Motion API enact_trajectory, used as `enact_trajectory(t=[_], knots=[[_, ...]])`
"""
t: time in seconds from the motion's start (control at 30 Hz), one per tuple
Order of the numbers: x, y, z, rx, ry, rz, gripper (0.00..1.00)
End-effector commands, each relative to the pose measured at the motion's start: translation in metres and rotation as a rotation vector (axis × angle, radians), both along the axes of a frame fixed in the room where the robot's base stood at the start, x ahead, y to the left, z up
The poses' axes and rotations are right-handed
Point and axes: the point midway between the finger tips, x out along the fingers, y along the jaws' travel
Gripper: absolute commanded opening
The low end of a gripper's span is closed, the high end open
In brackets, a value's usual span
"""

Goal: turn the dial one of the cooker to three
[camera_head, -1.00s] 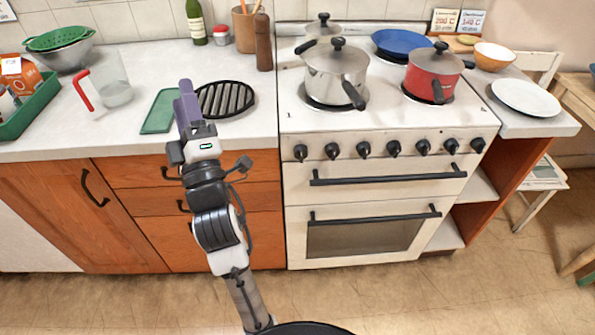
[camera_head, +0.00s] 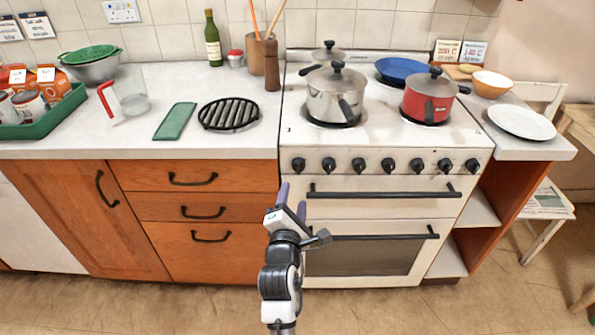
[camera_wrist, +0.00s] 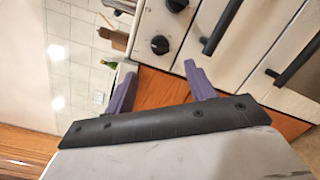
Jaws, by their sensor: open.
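The white cooker (camera_head: 380,207) stands in the middle, with a row of several black dials along its front panel. The leftmost dial (camera_head: 298,164) and the one beside it (camera_head: 328,164) are clear of my gripper. The number marks around the dials are too small to read. My gripper (camera_head: 291,199), with purple fingers, is open and empty, below the leftmost dials and in front of the cooker's left edge. In the wrist view the fingers (camera_wrist: 160,85) are spread apart, and two black dials show beyond them, one (camera_wrist: 160,45) lower and one (camera_wrist: 176,4) at the top edge.
A drawer handle (camera_head: 385,195) and an oven door handle (camera_head: 372,237) stick out below the dials. A steel pot (camera_head: 332,97) and a red pot (camera_head: 425,98) stand on the hob. Wooden drawers (camera_head: 205,207) are to the left. The floor in front is clear.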

Motion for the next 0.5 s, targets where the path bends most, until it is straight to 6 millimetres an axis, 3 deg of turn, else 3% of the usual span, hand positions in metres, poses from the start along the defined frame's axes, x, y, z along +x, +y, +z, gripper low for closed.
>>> enact_trajectory(t=[0.3,0.5], knots=[[0.068,-0.008,0.003,0.002,-0.002,0.000,0.55],[0.096,-0.011,0.002,0.003,-0.003,0.001,0.55]])
